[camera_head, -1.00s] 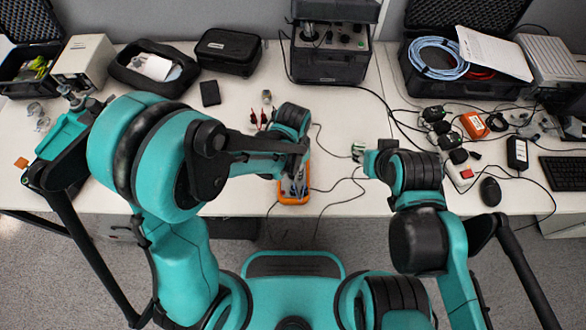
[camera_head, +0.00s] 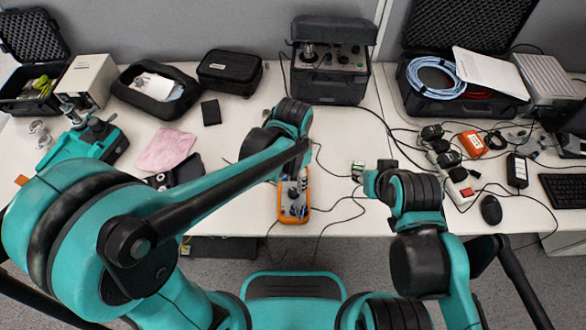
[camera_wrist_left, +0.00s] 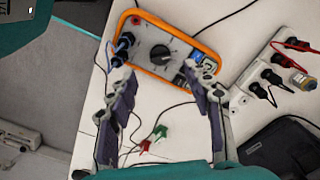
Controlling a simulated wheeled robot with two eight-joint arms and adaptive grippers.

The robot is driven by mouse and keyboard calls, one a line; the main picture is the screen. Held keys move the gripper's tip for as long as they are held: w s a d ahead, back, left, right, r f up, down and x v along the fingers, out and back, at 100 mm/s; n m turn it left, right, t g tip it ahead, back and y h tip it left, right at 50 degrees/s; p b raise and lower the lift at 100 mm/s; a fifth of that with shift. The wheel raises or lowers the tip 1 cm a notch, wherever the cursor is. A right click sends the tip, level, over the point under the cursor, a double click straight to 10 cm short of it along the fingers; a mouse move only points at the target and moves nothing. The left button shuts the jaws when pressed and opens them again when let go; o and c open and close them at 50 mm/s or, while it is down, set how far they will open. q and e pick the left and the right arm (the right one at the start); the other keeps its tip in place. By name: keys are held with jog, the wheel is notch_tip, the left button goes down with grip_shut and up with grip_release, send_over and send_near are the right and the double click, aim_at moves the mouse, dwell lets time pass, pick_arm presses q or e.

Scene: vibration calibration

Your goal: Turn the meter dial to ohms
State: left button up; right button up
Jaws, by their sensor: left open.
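The meter is an orange-rimmed grey box (camera_head: 294,214) near the table's front edge in the head view, partly covered by my left arm. In the left wrist view the meter (camera_wrist_left: 186,38) shows its black round dial (camera_wrist_left: 160,53) in mid-panel, with blue plugs on one side. The dial's markings are too small to read. My left gripper (camera_wrist_left: 160,72) is open, its two dark fingers spread in front of the meter, with nothing between them. In the head view the left gripper (camera_head: 298,178) is over the meter, mostly hidden. My right gripper (camera_head: 362,172) is right of the meter; its fingers are unclear.
Black cables run across the table around the meter. Red and green clips (camera_wrist_left: 153,139) lie near it. A power strip (camera_head: 460,188) and mouse (camera_head: 490,209) are at right. A pink cloth (camera_head: 166,150) lies at left. A black instrument case (camera_head: 330,75) stands behind.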

aim_at(294, 190)
pick_arm(q)
jog(key=shift+r, duration=2.15)
jog(key=f+p, duration=0.1)
jog(key=f, duration=0.1)
jog(key=f+p, duration=0.2)
jog(key=shift+w+d, duration=0.2)
notch_tip(294, 190, down, 8)
jog(key=b, duration=0.3)
jog(key=c, duration=1.2)
